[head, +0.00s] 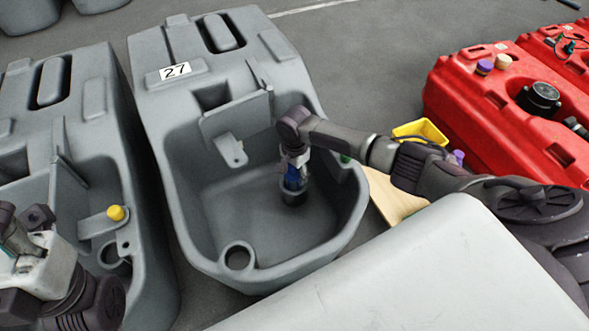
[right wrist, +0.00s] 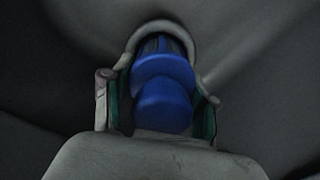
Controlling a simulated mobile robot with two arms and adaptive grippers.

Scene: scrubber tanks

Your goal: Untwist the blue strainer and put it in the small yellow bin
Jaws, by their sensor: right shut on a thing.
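The blue strainer (head: 293,180) stands in the round socket at the right side of the grey tank marked 27 (head: 197,205). Its lower part is inside the socket ring. My right gripper (head: 294,168) reaches down into the tank from above and is shut on the strainer. In the right wrist view the strainer (right wrist: 163,95) sits between the two fingers, with the socket ring (right wrist: 160,30) around its far end. The small yellow bin (head: 421,131) is right of the tank, partly hidden behind my right arm. My left gripper (head: 25,235) is at the lower left; its fingertips are unclear.
Another grey tank with a yellow cap (head: 116,213) stands at the left. Red tanks (head: 490,95) stand at the right. A light wooden board (head: 390,197) lies beside tank 27. An empty round socket (head: 238,256) is at the tank's front left. Grey floor is clear behind.

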